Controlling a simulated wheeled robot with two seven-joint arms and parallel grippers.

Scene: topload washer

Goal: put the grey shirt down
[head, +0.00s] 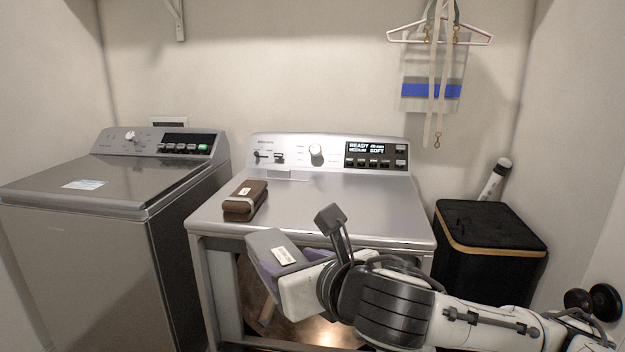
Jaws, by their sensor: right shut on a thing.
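The grey shirt (268,248) is a folded bundle with a white label and a purplish patch on its lower part. It is held tilted in front of the top front edge of the middle machine (345,205). My right gripper (305,262) comes in from the lower right and is shut on the shirt. The gripper and arm hide part of the shirt and of the machine's front. My left gripper is not in view.
A brown folded bundle (245,200) lies on the machine's top at the left; the rest of that top is clear. A grey topload washer (100,185) stands at the left with its lid shut. A black hamper (490,230) stands at the right. A hanger (440,38) hangs on the wall.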

